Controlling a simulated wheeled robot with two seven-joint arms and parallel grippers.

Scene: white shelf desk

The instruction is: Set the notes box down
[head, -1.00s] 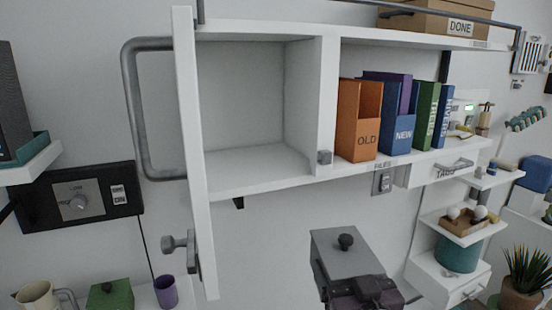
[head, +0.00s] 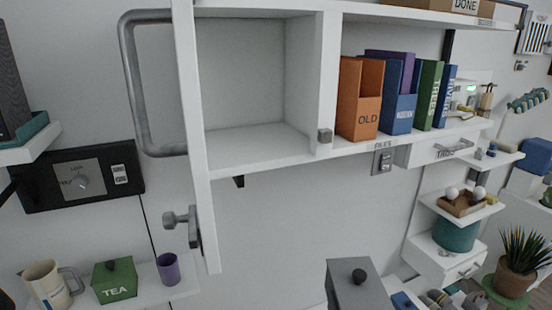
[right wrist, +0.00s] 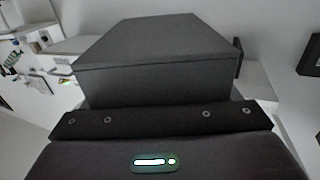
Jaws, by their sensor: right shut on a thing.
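The notes box, a grey box with a black knob on its lid (head: 358,290), shows at the bottom edge of the head view, below the shelf unit. Its lower part is cut off. It fills the middle of the right wrist view (right wrist: 145,45). My right gripper (right wrist: 155,112) is shut on the notes box and holds it. The fingertips' contact with the box is hidden, and in the head view this gripper is below the frame. My left gripper is not in view.
The white shelf unit (head: 250,158) has an empty left compartment, with an open door (head: 195,120) at its left. Orange (head: 358,100) and blue (head: 398,115) file holders stand in the right one. A lower left shelf (head: 150,295) holds a mug, green TEA box and purple cup.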

